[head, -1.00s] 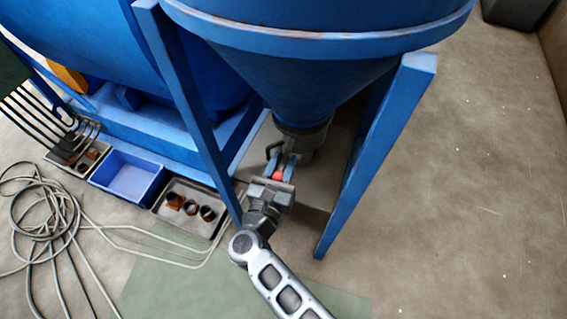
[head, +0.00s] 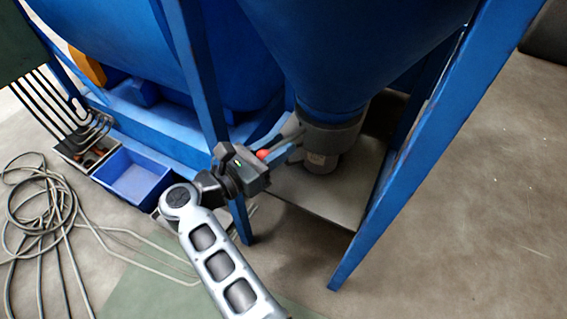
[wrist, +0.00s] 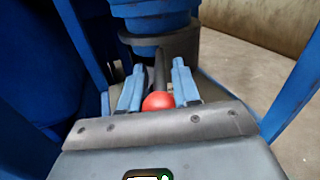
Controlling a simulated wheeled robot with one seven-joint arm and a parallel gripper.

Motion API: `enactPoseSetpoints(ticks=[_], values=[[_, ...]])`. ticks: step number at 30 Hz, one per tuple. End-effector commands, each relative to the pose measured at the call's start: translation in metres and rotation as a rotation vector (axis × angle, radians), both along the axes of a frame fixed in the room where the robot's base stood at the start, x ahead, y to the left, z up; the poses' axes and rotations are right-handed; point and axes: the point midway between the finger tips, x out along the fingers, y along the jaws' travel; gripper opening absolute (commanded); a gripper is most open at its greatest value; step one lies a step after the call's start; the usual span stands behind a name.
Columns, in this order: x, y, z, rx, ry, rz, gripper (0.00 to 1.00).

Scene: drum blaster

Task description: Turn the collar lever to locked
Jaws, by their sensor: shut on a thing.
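The grey collar (head: 332,136) sits at the bottom of the blue cone. Its lever, tipped with a red knob (head: 263,154), sticks out to the left of the collar in the head view. My gripper (head: 283,142) is shut on the lever. In the wrist view, its blue-grey fingers (wrist: 156,82) stand either side of the dark lever rod, with the red knob (wrist: 158,101) between them near the palm. The collar (wrist: 165,45) shows straight ahead there. The fingers partly hide the lever, and I see no locked mark.
A blue frame leg (head: 205,80) stands close behind my gripper, and another leg (head: 420,140) is to the right. A blue bin (head: 132,172) and a coiled hose (head: 40,215) lie on the left floor. The right floor is clear.

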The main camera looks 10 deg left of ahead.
Motion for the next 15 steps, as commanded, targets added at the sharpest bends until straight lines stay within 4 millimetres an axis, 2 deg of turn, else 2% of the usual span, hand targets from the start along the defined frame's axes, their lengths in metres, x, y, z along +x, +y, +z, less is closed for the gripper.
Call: enactPoseSetpoints(ticks=[1,15], values=[[0.0016,0.0031,-0.0056,0.002,-0.001,-0.011,0.0],[0.0071,0.0083,-0.0005,-0.001,0.0,-0.07,0.0]])
